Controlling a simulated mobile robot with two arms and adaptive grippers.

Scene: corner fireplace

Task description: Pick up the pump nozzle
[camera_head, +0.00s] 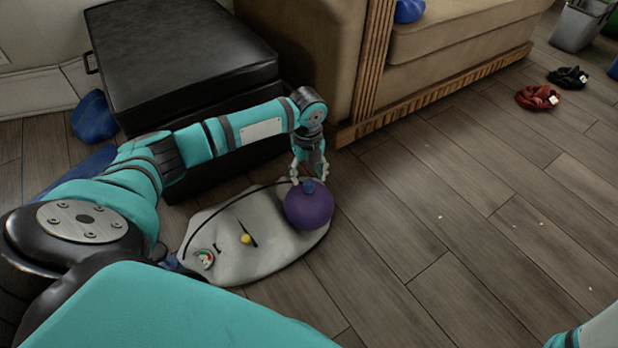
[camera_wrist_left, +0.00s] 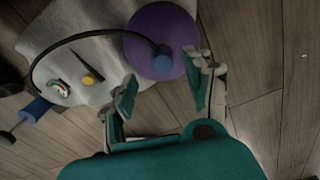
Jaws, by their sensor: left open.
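A blue piece at the end of a thin black hose, which looks like the pump nozzle (camera_head: 308,186), sits at the top of a purple ball (camera_head: 308,208). It also shows in the left wrist view (camera_wrist_left: 162,62), against the purple ball (camera_wrist_left: 170,25). My left gripper (camera_head: 309,170) is open just above the blue piece. In the left wrist view my left gripper (camera_wrist_left: 160,75) has its fingers spread, with the blue piece just beyond the gap. I cannot tell whether a finger touches it. My right gripper is out of the picture.
The ball rests on a pale cloth (camera_head: 262,262) with a small gauge (camera_head: 204,258) and a yellow-ended black piece (camera_head: 246,239). A black ottoman (camera_head: 180,60) and a sofa (camera_head: 455,45) stand behind. The wooden floor (camera_head: 440,230) to the right is mostly clear.

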